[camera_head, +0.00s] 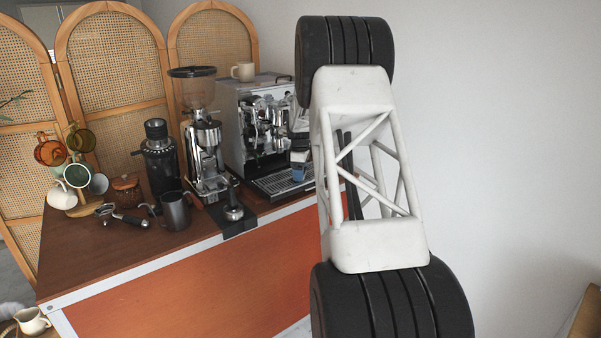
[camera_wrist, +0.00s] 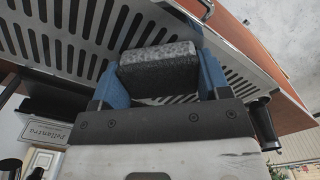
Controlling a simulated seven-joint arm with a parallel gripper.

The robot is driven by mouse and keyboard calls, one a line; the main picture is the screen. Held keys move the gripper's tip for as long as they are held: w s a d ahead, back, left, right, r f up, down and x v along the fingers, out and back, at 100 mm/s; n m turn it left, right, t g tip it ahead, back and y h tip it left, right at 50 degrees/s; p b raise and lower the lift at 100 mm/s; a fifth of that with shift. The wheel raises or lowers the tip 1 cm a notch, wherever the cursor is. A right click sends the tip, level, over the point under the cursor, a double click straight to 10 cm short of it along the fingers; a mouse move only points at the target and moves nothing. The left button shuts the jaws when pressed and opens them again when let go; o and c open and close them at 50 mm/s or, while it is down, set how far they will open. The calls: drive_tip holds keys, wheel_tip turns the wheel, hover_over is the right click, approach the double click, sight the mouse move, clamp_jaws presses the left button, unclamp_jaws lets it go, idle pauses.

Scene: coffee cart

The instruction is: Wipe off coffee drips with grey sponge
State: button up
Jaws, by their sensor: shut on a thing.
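My gripper (camera_wrist: 158,95) has blue fingers and is shut on the grey sponge (camera_wrist: 158,68), a dark block with a lighter speckled top, in the wrist view. The sponge is between the fingers, over the slotted metal drip tray (camera_wrist: 62,48); I cannot tell whether it touches the tray. In the head view my gripper (camera_head: 300,174) shows as a small blue part at the right end of the drip tray (camera_head: 272,187), in front of the espresso machine (camera_head: 262,125). My arm hides part of this area and the sponge there. No coffee drips can be made out.
Left of the machine stand a grinder (camera_head: 203,150), a black grinder (camera_head: 160,165), a dark metal pitcher (camera_head: 175,211), a tamper (camera_head: 233,205) and a portafilter (camera_head: 125,218). A cup (camera_head: 243,71) sits on the machine. The wooden counter (camera_head: 85,250) has free room at front left.

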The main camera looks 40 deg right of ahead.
sight(284, 182)
drive_tip(key=shift+a+f, duration=0.1)
drive_tip(key=shift+a, duration=1.75)
drive_tip(key=shift+a, duration=0.1)
drive_tip(key=shift+a+r, duration=0.15)
drive_tip(key=shift+a, duration=0.75)
drive_tip(key=shift+a+r, duration=0.1)
drive_tip(key=shift+a, duration=0.8)
drive_tip(key=shift+w+f, duration=0.2)
drive_tip(key=shift+w, duration=0.05)
drive_tip(key=shift+d, duration=0.15)
drive_tip(key=shift+d, duration=1.8)
drive_tip(key=shift+d, duration=0.15)
